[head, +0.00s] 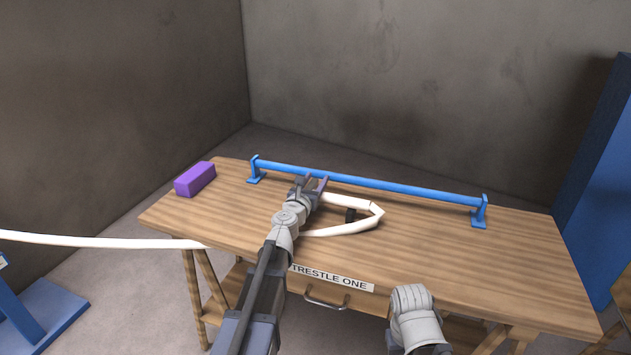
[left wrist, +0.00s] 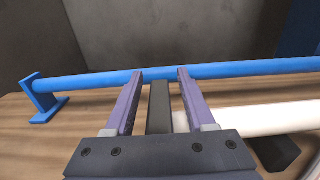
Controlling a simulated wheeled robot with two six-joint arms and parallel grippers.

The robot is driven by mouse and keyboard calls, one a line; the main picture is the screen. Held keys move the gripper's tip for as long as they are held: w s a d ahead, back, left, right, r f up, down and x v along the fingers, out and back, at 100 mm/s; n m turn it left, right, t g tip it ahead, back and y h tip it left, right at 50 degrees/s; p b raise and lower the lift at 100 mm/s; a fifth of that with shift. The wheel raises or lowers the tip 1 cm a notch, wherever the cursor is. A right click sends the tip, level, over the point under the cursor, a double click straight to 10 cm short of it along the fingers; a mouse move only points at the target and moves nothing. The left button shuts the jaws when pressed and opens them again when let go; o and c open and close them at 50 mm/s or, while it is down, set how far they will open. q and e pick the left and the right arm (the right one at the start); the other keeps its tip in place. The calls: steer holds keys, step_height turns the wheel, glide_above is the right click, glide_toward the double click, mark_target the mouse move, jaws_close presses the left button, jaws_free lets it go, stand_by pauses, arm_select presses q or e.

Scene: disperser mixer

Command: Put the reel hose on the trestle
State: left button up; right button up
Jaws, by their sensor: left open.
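The white reel hose (head: 345,229) comes in from the left, passes behind my left arm and lies in a bent loop on the wooden trestle (head: 480,265), which is labelled "TRESTLE ONE". My left gripper (head: 315,182) is open at the loop's upper left end, near the blue rail. In the left wrist view, a dark upright piece (left wrist: 159,106) stands between the open fingers (left wrist: 158,74). The white hose (left wrist: 255,117) runs right from beside it; whether they are joined is unclear. My right gripper is out of view; only part of my right arm shows.
A blue rail (head: 370,183) on two feet runs along the trestle's back. A purple block (head: 195,179) sits at the back left corner. The trestle's right side is clear. A blue stand (head: 45,318) is at lower left.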

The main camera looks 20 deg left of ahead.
arm_select(q)
steer(key=shift+r, duration=0.15)
steer(key=shift+s, duration=0.2)
steer(key=s, duration=1.1)
steer(key=shift+s+a, duration=0.2)
steer(key=shift+s, duration=0.15)
